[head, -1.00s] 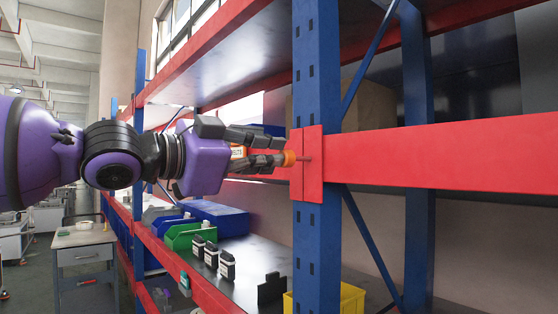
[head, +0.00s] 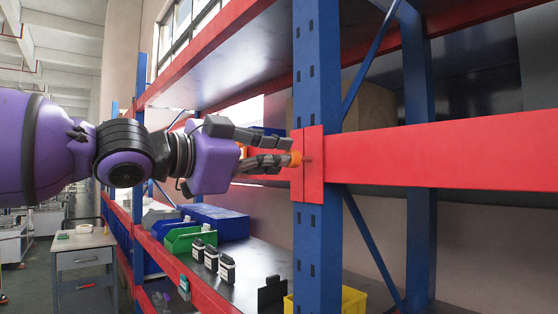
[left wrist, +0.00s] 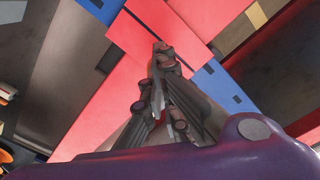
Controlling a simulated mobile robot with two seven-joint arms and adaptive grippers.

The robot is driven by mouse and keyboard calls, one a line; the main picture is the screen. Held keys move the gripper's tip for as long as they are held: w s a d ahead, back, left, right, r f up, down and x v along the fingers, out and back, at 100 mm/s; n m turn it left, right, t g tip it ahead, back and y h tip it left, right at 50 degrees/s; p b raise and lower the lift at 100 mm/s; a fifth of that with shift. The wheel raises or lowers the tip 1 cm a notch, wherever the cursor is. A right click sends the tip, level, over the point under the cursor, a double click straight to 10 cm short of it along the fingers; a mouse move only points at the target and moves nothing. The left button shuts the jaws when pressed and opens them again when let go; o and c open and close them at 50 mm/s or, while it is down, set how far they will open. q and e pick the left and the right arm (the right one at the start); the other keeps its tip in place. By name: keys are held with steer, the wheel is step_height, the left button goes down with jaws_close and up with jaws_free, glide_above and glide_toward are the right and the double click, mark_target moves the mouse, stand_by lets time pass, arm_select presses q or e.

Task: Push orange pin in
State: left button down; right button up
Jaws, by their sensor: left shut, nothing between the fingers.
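The orange pin (head: 296,158) shows as a small orange head at the red connector plate (head: 313,180) on the blue upright. Its head is close against the plate's left part, and little of its thin shaft shows. My left gripper (head: 287,152) comes in from the left with its grey fingers pointing at the pin. The fingers are shut with nothing between them, and their tips appear to touch the pin's head. In the left wrist view the fingertips (left wrist: 163,58) lie over the red plate, and I cannot make out the pin there. My right gripper is not in view.
A red beam (head: 450,152) runs right from the blue upright (head: 318,80). On the shelf below are a green bin (head: 190,240), a blue bin (head: 222,220), several small black-and-white items and a yellow crate (head: 352,300). A grey workbench (head: 84,240) stands at the left.

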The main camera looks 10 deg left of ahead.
arm_select(q)
steer(key=shift+w+d, duration=0.15)
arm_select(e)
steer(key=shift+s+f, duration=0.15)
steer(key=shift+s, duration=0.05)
arm_select(q)
steer(key=shift+p+v, duration=1.2)
steer(key=shift+v, duration=1)
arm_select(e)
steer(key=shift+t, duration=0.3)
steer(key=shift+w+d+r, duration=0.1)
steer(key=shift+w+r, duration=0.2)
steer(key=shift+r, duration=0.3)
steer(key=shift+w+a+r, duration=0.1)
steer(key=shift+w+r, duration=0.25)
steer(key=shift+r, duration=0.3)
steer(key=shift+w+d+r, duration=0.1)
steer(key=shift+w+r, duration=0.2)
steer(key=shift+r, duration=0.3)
